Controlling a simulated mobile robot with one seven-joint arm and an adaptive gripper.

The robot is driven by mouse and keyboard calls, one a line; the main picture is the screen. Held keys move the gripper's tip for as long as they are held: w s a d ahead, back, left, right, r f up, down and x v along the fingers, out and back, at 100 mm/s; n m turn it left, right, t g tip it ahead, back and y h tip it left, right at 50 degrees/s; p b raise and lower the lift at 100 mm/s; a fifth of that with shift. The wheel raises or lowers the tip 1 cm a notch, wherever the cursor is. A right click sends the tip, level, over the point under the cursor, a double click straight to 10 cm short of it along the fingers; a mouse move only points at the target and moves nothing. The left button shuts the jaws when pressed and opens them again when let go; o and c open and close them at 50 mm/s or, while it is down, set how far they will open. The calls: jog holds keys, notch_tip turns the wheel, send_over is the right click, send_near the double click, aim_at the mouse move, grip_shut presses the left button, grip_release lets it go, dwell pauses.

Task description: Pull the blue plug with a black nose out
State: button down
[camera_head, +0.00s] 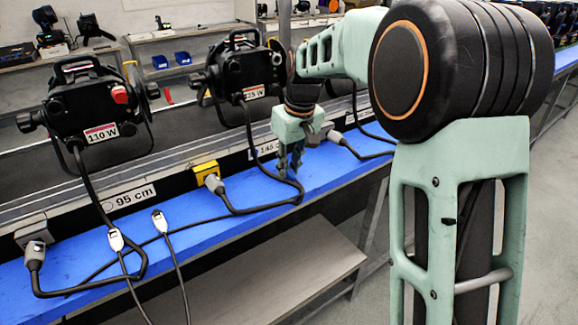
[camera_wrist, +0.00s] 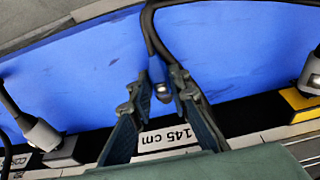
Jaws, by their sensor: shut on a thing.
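My gripper (camera_head: 290,168) reaches down over the blue shelf in the head view, by the 145 cm label. In the wrist view its two fingers (camera_wrist: 163,88) close around a blue plug (camera_wrist: 156,72) on a dark cable. The plug's front end points toward the black rail and looks dark with a pale spot; its detail is too small to read. I see no socket around that end, but the fingers and my gripper's body hide part of the rail there. In the head view the plug is hidden by the fingers.
A grey plug (camera_head: 214,184) sits at a yellow socket block (camera_head: 204,171). Another grey plug (camera_head: 35,252) is at a grey block, far left. Two cable connectors (camera_head: 160,221) (camera_head: 115,240) lie on the shelf. Lamps (camera_head: 88,105) (camera_head: 240,72) stand behind; their cables loop across the shelf.

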jog(key=c, duration=1.7)
grip_release()
jog(key=shift+c, duration=0.2)
